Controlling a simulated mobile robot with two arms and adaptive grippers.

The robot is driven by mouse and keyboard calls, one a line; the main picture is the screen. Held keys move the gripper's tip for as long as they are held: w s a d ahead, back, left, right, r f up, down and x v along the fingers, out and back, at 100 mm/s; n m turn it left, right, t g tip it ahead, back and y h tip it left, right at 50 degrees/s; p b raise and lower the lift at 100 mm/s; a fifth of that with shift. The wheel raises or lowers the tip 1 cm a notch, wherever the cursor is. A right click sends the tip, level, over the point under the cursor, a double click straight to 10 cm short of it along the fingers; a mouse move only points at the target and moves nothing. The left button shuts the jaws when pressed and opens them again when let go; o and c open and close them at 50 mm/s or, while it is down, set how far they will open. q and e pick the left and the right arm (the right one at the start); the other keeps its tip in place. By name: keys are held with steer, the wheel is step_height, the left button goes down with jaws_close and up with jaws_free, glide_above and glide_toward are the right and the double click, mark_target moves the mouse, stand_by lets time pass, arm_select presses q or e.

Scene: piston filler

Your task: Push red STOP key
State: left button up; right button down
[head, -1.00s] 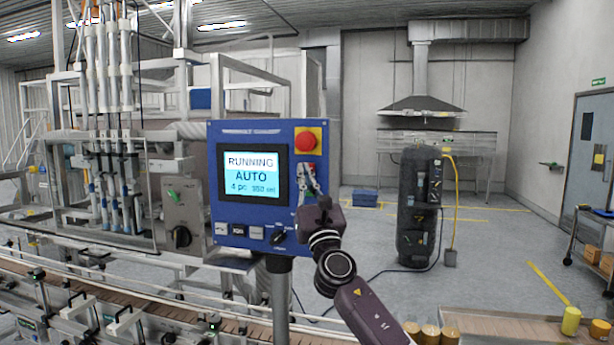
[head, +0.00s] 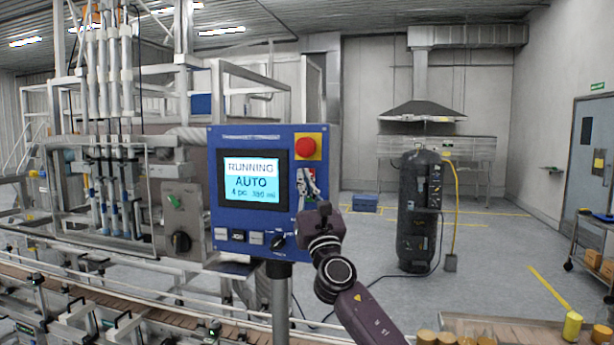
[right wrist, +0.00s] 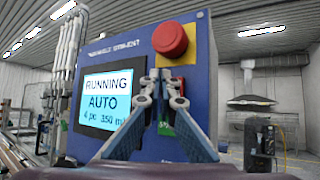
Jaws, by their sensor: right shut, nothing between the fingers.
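The blue control panel (head: 262,137) stands on a post, and its screen (head: 251,182) reads RUNNING, AUTO. A round red mushroom button (head: 306,147) sits on a yellow plate at its upper right; it also shows in the right wrist view (right wrist: 170,39). My right gripper (head: 307,176) is shut and empty, in front of the keys just below that plate. In the right wrist view its fingertips (right wrist: 166,76) overlap this area. A bit of red and a green key (right wrist: 166,128) show around the fingers; the red STOP key is mostly hidden. I cannot tell whether the fingertips touch it. My left gripper is out of view.
White keys (head: 221,233) and a black rotary selector (head: 278,241) line the panel's lower edge. The filler machine and a conveyor (head: 150,293) lie to the left. A dark tank (head: 419,215) stands on open floor to the right. Jars stand at the lower right.

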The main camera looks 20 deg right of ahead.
stand_by(0.3)
steer(key=shift+w+d+b, duration=0.25)
steer(key=shift+w+b, duration=0.1)
steer(key=shift+b, duration=0.1)
steer(key=shift+w+d+b, duration=0.25)
steer(key=shift+w+b, duration=0.1)
steer(key=shift+b, duration=0.15)
stand_by(0.7)
steer(key=shift+s+a+p, duration=0.45)
steer(key=shift+s+p, duration=0.25)
steer(key=shift+p, duration=0.2)
